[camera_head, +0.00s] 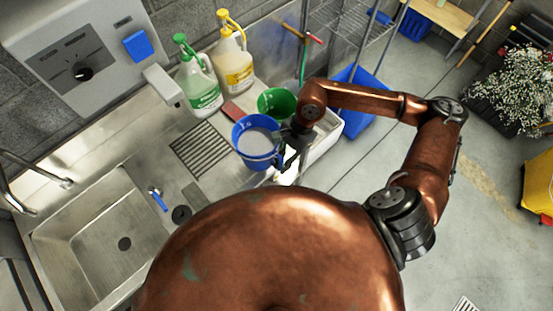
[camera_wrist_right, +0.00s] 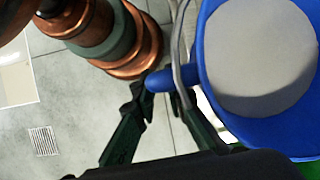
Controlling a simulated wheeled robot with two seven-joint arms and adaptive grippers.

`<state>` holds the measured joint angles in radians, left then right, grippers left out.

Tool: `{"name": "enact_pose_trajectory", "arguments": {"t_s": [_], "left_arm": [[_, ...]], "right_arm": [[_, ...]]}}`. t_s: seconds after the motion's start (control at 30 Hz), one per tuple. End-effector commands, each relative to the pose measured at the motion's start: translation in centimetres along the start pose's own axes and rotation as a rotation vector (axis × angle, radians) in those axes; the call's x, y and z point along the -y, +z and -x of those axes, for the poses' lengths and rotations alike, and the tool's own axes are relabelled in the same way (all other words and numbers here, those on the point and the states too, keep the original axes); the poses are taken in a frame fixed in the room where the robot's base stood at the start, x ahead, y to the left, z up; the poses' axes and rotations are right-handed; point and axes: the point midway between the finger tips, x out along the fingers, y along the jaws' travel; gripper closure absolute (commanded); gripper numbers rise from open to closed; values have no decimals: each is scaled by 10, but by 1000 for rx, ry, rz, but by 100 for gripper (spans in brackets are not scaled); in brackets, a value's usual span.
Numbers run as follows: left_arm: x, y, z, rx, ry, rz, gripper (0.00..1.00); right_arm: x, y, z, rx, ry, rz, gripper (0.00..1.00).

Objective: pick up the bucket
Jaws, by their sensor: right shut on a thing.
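The blue bucket (camera_head: 258,153) is at the right end of the steel counter in the head view, with a grey fill inside. In the right wrist view the bucket (camera_wrist_right: 223,105) fills the right side, and a blue piece at its side lies between my fingers. My right gripper (camera_head: 289,153) is at the bucket's right side; in the wrist view the gripper (camera_wrist_right: 163,88) is shut on that blue piece. I cannot tell whether the bucket's base touches the counter. My left gripper is not in view.
A green bucket (camera_head: 277,103) stands close behind the blue one. Two jugs, one green-capped (camera_head: 199,85) and one yellow-capped (camera_head: 232,62), stand at the back. A drain grille (camera_head: 201,149) and a sink (camera_head: 100,235) lie to the left.

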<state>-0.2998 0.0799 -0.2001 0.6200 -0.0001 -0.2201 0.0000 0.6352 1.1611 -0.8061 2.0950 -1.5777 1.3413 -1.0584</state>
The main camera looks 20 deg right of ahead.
Motion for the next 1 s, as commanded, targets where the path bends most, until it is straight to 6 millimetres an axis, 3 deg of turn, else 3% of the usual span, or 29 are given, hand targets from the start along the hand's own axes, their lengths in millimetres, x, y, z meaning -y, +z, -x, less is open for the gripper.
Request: {"name": "enact_pose_trajectory", "arguments": {"t_s": [0.5, 1.0], "left_arm": [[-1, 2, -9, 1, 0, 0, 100], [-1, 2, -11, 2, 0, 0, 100]], "right_arm": [[-34, 9, 16, 1, -6, 4, 100], [-44, 12, 20, 2, -6, 4, 100]]}}
